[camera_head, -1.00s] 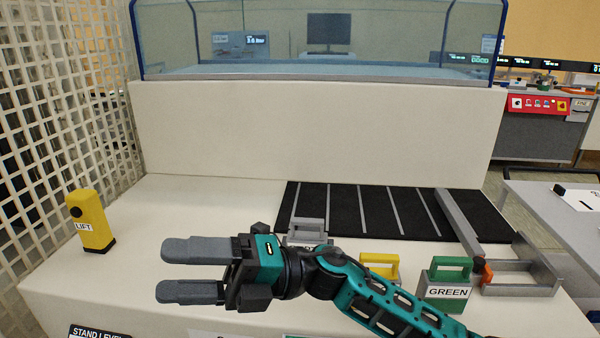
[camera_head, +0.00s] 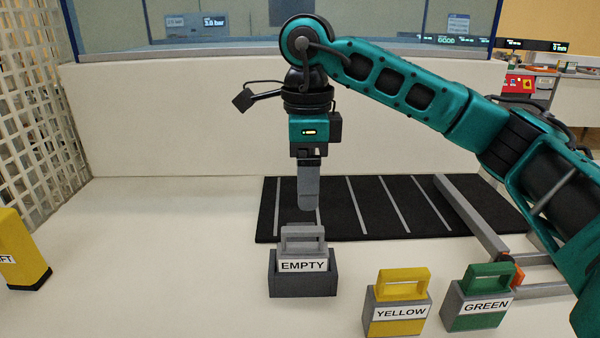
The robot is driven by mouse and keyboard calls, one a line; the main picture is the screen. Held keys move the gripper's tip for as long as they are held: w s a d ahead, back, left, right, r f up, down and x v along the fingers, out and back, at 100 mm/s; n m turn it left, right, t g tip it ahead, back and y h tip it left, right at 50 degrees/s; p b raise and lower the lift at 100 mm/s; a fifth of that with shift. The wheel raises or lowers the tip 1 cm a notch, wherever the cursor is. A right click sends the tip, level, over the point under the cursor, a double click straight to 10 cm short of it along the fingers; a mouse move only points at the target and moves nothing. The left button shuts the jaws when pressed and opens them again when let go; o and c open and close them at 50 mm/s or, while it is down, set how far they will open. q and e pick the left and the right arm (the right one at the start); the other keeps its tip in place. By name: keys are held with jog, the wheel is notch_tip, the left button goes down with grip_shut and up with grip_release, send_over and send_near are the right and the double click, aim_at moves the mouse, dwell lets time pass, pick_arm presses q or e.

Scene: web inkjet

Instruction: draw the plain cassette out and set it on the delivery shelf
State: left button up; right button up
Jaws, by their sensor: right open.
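No shelf is marked as the delivery shelf in this view. My left gripper is not in view.
A yellow cassette (camera_head: 397,303) and a green cassette (camera_head: 478,297) stand to the right, labelled. A black striped mat (camera_head: 385,215) lies behind, with a grey rail (camera_head: 470,217) at its right. A yellow LIFT post (camera_head: 22,250) stands left.

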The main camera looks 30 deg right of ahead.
aim_at(306, 228)
notch_tip(306, 228, down, 12)
jog(key=shift+b, duration=0.8)
jog(key=c, duration=1.2)
jog(key=shift+r, duration=0.1)
jog(key=shift+c, duration=0.2)
jog(key=shift+r, duration=0.1)
jog(key=shift+r+p, duration=2.35)
jog(key=shift+r, duration=1.05)
